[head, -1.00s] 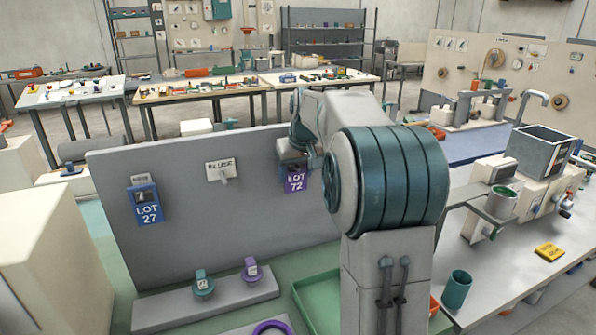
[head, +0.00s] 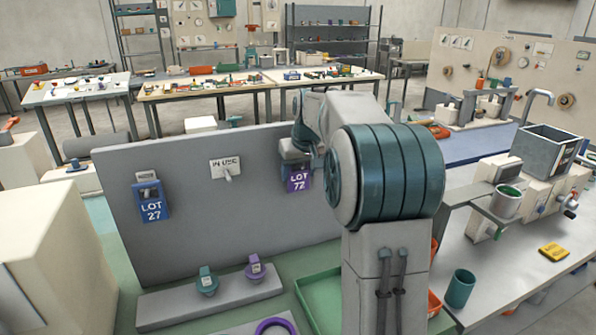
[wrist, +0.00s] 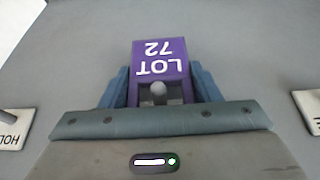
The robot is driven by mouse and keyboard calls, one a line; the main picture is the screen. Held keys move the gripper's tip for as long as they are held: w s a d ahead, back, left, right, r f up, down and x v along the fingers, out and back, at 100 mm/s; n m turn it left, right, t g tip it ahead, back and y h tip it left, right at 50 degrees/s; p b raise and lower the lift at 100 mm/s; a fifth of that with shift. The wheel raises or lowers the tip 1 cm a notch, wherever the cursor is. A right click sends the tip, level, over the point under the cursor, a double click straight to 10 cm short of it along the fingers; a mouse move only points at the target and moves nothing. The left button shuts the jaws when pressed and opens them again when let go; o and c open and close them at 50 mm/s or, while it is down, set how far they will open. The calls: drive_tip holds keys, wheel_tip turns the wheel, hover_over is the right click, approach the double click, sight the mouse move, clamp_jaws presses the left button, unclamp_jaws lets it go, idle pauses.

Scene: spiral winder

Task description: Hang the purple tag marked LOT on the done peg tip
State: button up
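The purple tag marked LOT 72 (head: 299,180) is at the right part of the grey upright board (head: 190,235), at my gripper (head: 296,158). In the wrist view the purple tag (wrist: 160,57) appears upside down between the two blue fingers of my gripper (wrist: 161,88), which lie against its sides. A round grey peg tip (wrist: 158,89) shows at the dark opening of the tag. I cannot tell whether it is through the opening or just behind it. The label of this peg is hidden, so the word done is not readable.
A blue LOT 27 tag (head: 151,202) hangs on the board's left peg. A bare peg is at the IN USE label (head: 226,167). A HOLD label (wrist: 10,128) is at the wrist view's left edge. Teal (head: 207,281) and purple (head: 255,267) pieces stand on the ledge below.

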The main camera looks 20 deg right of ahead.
drive_tip(key=o, duration=0.4)
drive_tip(key=v, duration=1.4)
drive_tip(key=shift+f, duration=0.1)
drive_tip(key=shift+g, duration=0.7)
drive_tip(key=s+a+f, duration=0.4)
drive_tip(key=s+f, duration=0.3)
drive_tip(key=s, duration=0.2)
drive_tip(key=s+a+f, duration=0.4)
drive_tip(key=s+f, duration=0.3)
drive_tip(key=s, duration=0.3)
drive_tip(key=s+a+f, duration=0.4)
drive_tip(key=s+f, duration=0.3)
drive_tip(key=s, duration=0.2)
drive_tip(key=shift+s+a+f, duration=0.1)
drive_tip(key=shift+s+a, duration=0.15)
drive_tip(key=shift+a, duration=0.05)
